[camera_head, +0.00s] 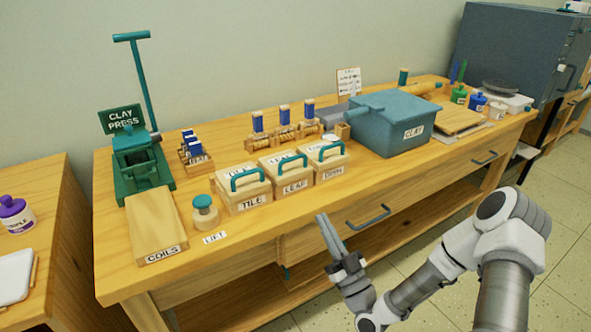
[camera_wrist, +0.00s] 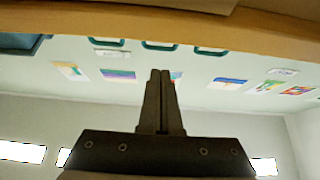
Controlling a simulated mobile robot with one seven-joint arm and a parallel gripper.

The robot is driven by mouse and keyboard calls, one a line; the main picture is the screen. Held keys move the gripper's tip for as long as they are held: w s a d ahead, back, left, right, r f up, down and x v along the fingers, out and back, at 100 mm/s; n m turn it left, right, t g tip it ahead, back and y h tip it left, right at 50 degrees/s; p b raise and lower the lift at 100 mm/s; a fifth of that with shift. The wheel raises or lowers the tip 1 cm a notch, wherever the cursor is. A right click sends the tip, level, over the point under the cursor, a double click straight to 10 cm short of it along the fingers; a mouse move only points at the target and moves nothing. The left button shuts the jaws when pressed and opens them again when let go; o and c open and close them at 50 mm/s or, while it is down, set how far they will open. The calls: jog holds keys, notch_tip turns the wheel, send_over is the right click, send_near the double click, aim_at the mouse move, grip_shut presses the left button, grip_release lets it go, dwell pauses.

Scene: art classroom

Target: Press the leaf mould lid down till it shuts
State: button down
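The leaf mould (camera_head: 293,187) is a light wooden box labelled LEAF, in the middle of a row of three on the bench. Its lid has a teal handle (camera_head: 289,161) on top; I cannot tell whether a gap remains under the lid. The tile mould (camera_head: 246,198) stands to its left and another similar mould (camera_head: 331,171) to its right. My gripper (camera_head: 322,216) is in front of the bench's front edge, apart from the moulds, with its fingers together and nothing seen between them. In the wrist view the shut fingers (camera_wrist: 160,75) point toward the teal handles.
A wooden bench (camera_head: 240,238) carries everything. A green clay press (camera_head: 140,165), a coils board (camera_head: 155,222) and a small round-topped jar (camera_head: 204,212) stand left. A blue clay bin (camera_head: 392,122) stands right of the moulds. A drawer handle (camera_head: 368,217) juts from the bench front.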

jog(key=b+x, duration=0.1)
jog(key=x, duration=1.3)
jog(key=shift+d+r+b, duration=0.1)
jog(key=shift+d+b, duration=0.1)
jog(key=shift+b, duration=0.1)
jog(key=shift+r, duration=0.15)
